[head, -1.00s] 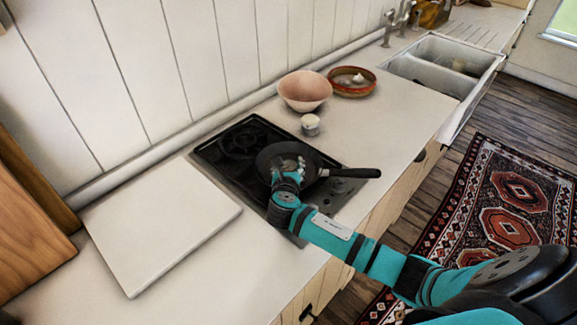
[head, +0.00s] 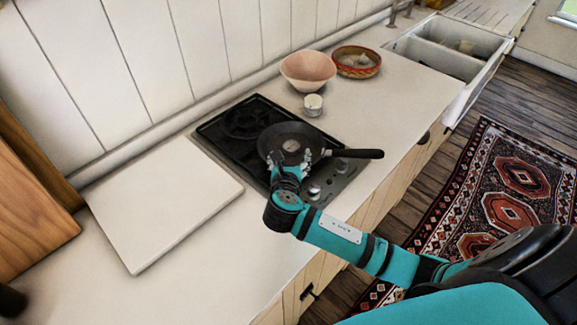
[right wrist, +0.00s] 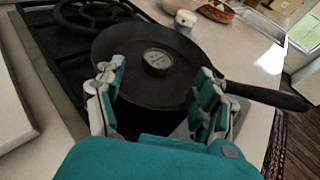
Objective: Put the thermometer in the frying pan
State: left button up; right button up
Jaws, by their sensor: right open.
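The frying pan (head: 285,132) is dark with a black handle (head: 357,153) pointing right, and it stands on the black stove. The thermometer (head: 291,146), a small round dial with a pale face, lies inside the pan. It also shows in the right wrist view (right wrist: 157,60), flat on the pan's floor with nothing gripping it. My right gripper (head: 297,160) is open at the pan's near rim, its fingers spread on either side in the right wrist view (right wrist: 160,92), with the thermometer beyond the fingertips. My left gripper is not in view.
A white board (head: 165,205) lies to the left. The sink (head: 447,50) is at the back right.

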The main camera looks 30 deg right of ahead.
jog(key=shift+v, duration=2.2)
jog(key=shift+w, duration=0.1)
